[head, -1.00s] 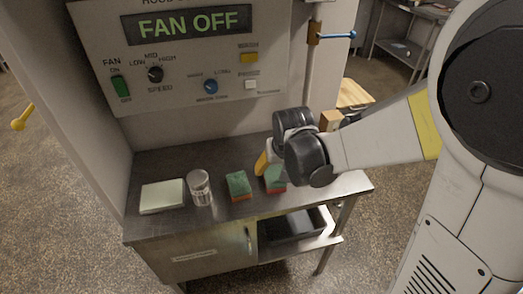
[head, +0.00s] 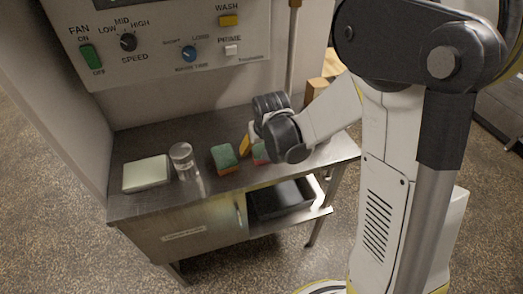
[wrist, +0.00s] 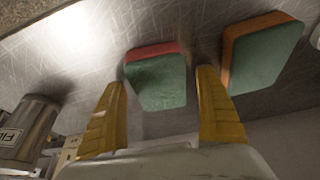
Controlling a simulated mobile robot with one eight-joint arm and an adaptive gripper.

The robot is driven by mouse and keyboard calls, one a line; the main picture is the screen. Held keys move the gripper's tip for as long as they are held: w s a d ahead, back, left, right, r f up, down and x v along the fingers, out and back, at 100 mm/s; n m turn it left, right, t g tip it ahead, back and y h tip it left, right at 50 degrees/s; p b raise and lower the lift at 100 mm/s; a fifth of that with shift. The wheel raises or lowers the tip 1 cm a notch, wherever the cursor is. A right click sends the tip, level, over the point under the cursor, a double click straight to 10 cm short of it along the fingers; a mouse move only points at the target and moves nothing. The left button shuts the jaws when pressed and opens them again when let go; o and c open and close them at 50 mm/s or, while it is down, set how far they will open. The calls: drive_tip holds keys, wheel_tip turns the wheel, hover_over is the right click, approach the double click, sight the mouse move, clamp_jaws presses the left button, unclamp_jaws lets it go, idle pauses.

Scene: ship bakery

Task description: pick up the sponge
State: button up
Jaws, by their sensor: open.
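Two green-topped sponges lie on the metal counter. The left one (head: 224,157), with an orange underside, is uncovered; it also shows in the wrist view (wrist: 265,55). The other (head: 261,153), with a red underside, is partly hidden by my gripper; it shows in the wrist view (wrist: 158,82). My gripper (wrist: 161,78) is open, its yellow fingers on either side of the red-and-green sponge in that view. Contact cannot be told. In the head view, one yellow finger (head: 245,145) shows between the two sponges.
A clear glass (head: 181,156) and a pale flat block (head: 146,174) stand left of the sponges. A metal can (wrist: 24,126) shows in the wrist view. A control panel (head: 160,40) is above the counter (head: 205,190). A dark bin (head: 280,199) is on the shelf below.

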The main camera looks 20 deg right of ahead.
drive_tip(key=shift+f+b, duration=0.25)
drive_tip(key=shift+b, duration=0.05)
drive_tip(key=shift+c, duration=0.3)
drive_tip(key=c, duration=0.8)
